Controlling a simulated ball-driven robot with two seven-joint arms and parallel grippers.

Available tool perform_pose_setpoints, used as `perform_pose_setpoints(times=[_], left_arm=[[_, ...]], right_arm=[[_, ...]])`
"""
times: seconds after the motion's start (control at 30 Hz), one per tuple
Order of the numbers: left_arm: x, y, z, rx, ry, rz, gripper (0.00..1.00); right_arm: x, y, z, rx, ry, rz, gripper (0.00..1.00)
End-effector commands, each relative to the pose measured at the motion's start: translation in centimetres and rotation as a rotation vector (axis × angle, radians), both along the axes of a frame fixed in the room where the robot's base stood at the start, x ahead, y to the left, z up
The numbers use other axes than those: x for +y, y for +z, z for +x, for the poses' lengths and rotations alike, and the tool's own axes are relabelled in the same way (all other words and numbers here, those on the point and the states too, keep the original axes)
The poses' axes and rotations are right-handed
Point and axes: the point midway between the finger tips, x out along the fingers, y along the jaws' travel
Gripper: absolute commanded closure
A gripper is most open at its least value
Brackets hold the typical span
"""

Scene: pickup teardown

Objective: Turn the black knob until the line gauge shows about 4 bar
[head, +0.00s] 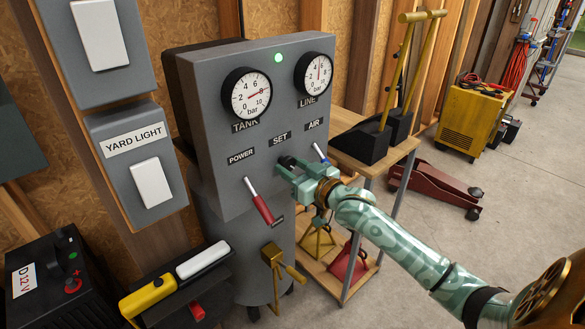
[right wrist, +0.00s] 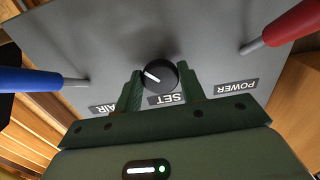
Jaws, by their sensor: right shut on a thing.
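The black knob (right wrist: 158,76) is on the grey panel by the SET label, with a white pointer line towards the upper left in the right wrist view. My right gripper (right wrist: 161,72) is shut on the knob, one dark green finger at each side. In the head view the right gripper (head: 293,168) reaches the panel from the right and partly covers the knob (head: 286,161). The tank gauge (head: 247,94) needle points near 8. My left gripper is not in view.
The red POWER lever (head: 261,207) and blue AIR lever (head: 320,152) flank the knob on the panel (head: 212,90). A green lamp (head: 278,58) is lit on top. A wooden shelf stand (head: 352,165) stands close at the right. A brass valve (head: 272,257) is below.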

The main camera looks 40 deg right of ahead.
Motion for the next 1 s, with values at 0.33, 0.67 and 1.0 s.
perform_pose_setpoints(times=[0.33,0.67,1.0], left_arm=[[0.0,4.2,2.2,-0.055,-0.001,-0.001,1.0],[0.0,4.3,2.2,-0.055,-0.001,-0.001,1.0],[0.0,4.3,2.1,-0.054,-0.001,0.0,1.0]], right_arm=[[-0.1,0.8,-0.1,-0.031,-0.001,-0.384,0.83],[0.0,-0.1,0.0,-0.036,0.002,-0.467,0.83],[-0.1,0.0,0.0,-0.036,0.001,-0.465,0.39]])
